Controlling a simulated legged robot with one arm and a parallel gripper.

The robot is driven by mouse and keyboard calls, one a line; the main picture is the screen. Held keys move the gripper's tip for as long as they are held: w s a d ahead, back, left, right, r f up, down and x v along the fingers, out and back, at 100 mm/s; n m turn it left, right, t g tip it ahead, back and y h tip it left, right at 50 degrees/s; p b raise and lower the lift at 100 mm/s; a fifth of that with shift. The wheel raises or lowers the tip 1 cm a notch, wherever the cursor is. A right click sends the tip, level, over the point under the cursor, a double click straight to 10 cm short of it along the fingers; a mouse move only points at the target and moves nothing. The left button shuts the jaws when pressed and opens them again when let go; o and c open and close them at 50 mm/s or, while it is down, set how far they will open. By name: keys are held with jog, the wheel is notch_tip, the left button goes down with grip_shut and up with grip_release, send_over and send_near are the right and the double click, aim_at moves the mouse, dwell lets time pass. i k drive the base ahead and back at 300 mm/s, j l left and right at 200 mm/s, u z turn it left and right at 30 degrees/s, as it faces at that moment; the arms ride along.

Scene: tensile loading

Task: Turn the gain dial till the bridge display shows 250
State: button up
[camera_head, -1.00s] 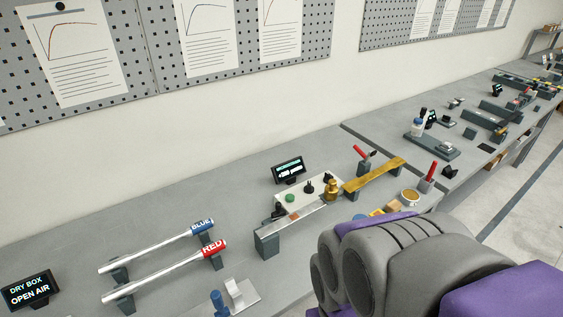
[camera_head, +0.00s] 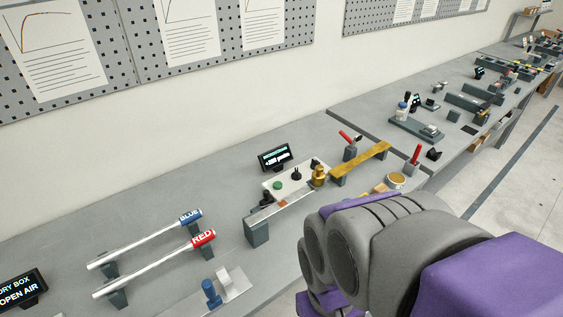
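A white control box (camera_head: 273,196) stands on the grey bench in the middle of the head view. It carries a green button (camera_head: 278,185) and black knobs (camera_head: 296,174); which one is the gain dial I cannot tell. A small black display (camera_head: 275,157) stands behind it with lit text too small to read. A metal strip (camera_head: 285,202) on a dark block lies in front of the box, with a brass weight (camera_head: 319,175) at its right end. My arm's grey and purple links fill the lower right. My gripper is not in view.
Rods marked BLUE (camera_head: 189,216) and RED (camera_head: 202,238) lie on supports at left, by a dry box sign (camera_head: 22,290). A brass bar (camera_head: 361,160) and red-handled clamps (camera_head: 415,155) stand to the right. The bench behind the rods is bare.

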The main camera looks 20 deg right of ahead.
aim_at(314, 162)
jog(key=i+l+z, duration=0.25)
jog(key=i, duration=0.15)
jog(key=i+l+z, duration=0.2)
jog(key=i, duration=0.25)
